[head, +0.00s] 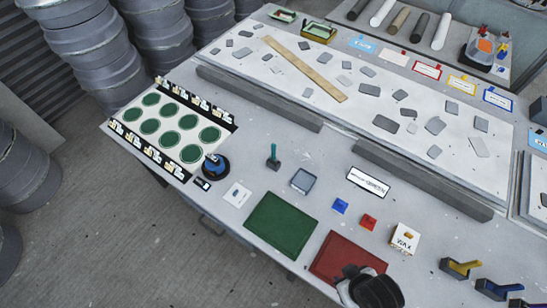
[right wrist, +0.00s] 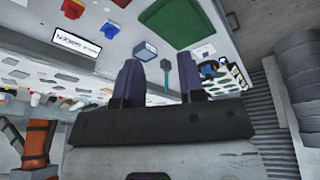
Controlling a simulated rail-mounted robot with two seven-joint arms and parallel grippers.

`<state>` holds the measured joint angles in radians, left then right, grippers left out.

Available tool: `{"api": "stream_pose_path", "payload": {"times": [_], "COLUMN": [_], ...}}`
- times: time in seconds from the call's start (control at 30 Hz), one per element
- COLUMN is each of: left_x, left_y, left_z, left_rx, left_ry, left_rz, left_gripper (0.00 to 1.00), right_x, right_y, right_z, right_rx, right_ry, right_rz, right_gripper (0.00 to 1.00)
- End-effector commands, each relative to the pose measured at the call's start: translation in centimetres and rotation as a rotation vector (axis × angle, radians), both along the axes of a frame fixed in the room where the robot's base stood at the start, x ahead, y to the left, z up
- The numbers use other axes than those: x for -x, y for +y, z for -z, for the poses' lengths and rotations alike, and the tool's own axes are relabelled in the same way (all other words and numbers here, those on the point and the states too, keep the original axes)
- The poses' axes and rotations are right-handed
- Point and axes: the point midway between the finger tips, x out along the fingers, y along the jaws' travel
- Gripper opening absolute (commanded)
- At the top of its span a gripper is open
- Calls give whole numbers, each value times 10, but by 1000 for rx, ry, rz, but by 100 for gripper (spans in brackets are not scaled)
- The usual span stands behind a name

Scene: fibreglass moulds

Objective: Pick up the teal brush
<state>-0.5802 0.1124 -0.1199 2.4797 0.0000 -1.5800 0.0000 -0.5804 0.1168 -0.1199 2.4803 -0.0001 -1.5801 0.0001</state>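The teal brush (head: 273,157) is on the grey worktable in the head view, its teal handle pointing up, left of a small grey-blue tray (head: 304,181). In the right wrist view the teal brush (right wrist: 167,76) shows in the gap between my fingers, but well beyond them and untouched. My right gripper (head: 370,288) is at the bottom of the head view, over the lower right corner of the red mat (head: 338,258). In the right wrist view my right gripper (right wrist: 159,68) has its two fingers apart with nothing between them. My left gripper is not in view.
A green mat (head: 281,225) lies between the brush and the red mat. A blue-topped round item (head: 214,164) and a white card (head: 237,195) are left of the brush. A white box (head: 404,239) and blue and red blocks lie right. Long grey bars (head: 260,99) run behind.

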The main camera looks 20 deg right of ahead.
Motion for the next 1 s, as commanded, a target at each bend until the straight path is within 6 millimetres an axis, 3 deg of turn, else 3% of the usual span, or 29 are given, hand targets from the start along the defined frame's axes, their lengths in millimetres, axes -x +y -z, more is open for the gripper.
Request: {"api": "stream_pose_path", "payload": {"times": [0.2,0.4,0.53,0.67,1.0], "left_x": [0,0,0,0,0], "left_y": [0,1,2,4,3], "left_z": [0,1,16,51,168], "left_rx": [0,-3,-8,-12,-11], "left_ry": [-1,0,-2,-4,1], "left_rz": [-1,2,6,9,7], "left_gripper": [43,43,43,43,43], "right_x": [0,-1,-13,-45,-157], "right_y": [1,-1,-1,1,15], "right_z": [0,1,10,29,65], "right_rx": [-2,2,4,-4,-71], "right_ry": [0,-1,-32,-113,-389], "right_rz": [1,-1,-2,2,46], "right_gripper": [53,53,53,53,53]}}
